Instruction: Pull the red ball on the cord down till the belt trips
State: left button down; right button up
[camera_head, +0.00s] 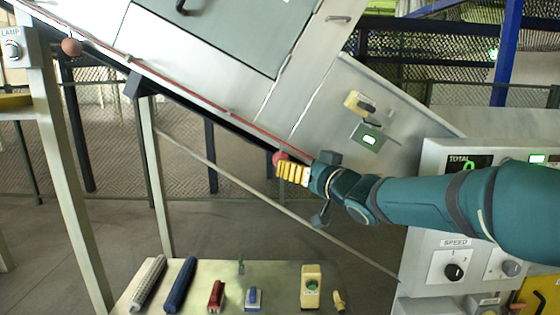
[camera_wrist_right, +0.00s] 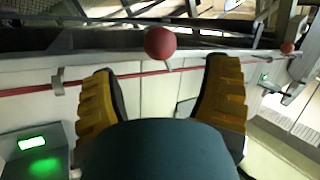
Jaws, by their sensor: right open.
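A red cord (camera_head: 200,104) runs along the sloping edge of the machine. One red ball (camera_head: 281,157) hangs on it right at my right gripper (camera_head: 284,172). In the right wrist view the same ball (camera_wrist_right: 160,42) sits between and just beyond the two yellow fingertips (camera_wrist_right: 163,68), apart from both. My right gripper is open, and the yellow fingers partly cover the ball in the head view. A second red ball (camera_head: 72,46) is on the cord at the upper left; it also shows at the right of the right wrist view (camera_wrist_right: 287,48). My left gripper is not in view.
A control panel (camera_head: 432,160) with a TOTAL display and SPEED knob (camera_head: 454,271) stands at the right, beside my right arm. A lit green switch (camera_head: 370,140) is on the machine's side. Below, a table (camera_head: 200,270) carries several small tools.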

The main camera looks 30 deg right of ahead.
jog(key=w, duration=0.7)
jog(key=shift+w+a, duration=0.15)
jog(key=shift+w, duration=0.1)
grip_shut()
